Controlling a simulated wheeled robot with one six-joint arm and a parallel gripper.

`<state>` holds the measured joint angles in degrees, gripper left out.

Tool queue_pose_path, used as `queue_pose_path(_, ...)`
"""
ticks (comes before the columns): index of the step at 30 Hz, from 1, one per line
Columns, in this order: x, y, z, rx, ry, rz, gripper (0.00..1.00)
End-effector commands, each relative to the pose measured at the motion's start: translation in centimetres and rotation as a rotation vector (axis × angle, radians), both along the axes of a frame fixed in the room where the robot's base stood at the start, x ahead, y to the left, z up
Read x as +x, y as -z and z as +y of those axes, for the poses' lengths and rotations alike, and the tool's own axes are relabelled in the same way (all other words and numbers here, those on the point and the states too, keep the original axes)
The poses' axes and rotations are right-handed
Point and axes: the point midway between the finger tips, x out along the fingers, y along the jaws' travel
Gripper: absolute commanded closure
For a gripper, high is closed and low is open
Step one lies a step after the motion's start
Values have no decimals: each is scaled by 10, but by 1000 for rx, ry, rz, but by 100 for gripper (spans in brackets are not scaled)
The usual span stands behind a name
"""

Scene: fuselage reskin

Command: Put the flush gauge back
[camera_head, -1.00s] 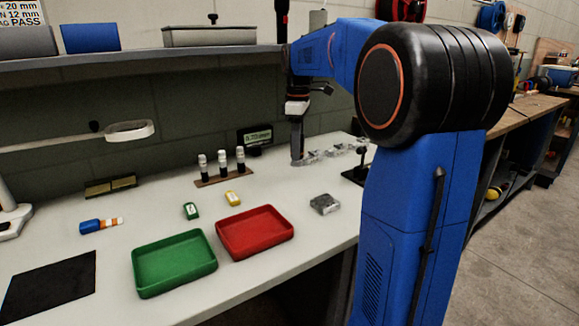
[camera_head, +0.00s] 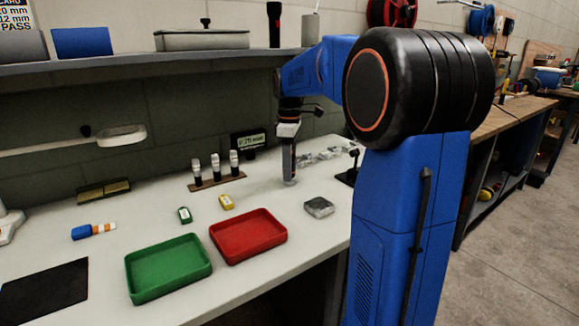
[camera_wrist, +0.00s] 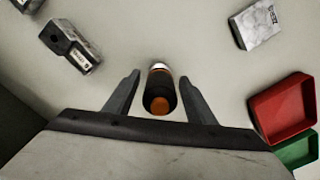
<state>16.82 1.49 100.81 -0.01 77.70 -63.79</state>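The likely flush gauge (camera_wrist: 161,92) is a dark cylinder with an orange near end and a pale far end. In the wrist view it stands between the two fingers of my gripper (camera_wrist: 160,76), with a narrow gap showing on each side. The fingers look open around it rather than pressed on it. In the head view my gripper (camera_head: 289,170) points down close to the bench top, right of the rack. The gauge cannot be told apart from the fingers there. A small display (camera_head: 250,142) at the back shows a reading in mm.
A rack (camera_head: 217,182) with three upright pins stands left of my gripper. A red tray (camera_head: 247,252), a green tray (camera_head: 168,285) and a grey block (camera_head: 319,207) lie nearer the front. A labelled block with a hole (camera_wrist: 71,45) lies nearby. The shelf (camera_head: 130,64) hangs behind.

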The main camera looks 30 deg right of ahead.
Motion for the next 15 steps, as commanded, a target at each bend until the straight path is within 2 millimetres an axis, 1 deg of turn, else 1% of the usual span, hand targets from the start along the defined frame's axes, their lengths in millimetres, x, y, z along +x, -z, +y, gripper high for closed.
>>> queue_pose_path(10,0,-3,0,0,0,0,50)
queue_pose_path(13,0,-11,0,-1,0,-2,50)
queue_pose_path(15,0,-21,0,-1,0,-2,50)
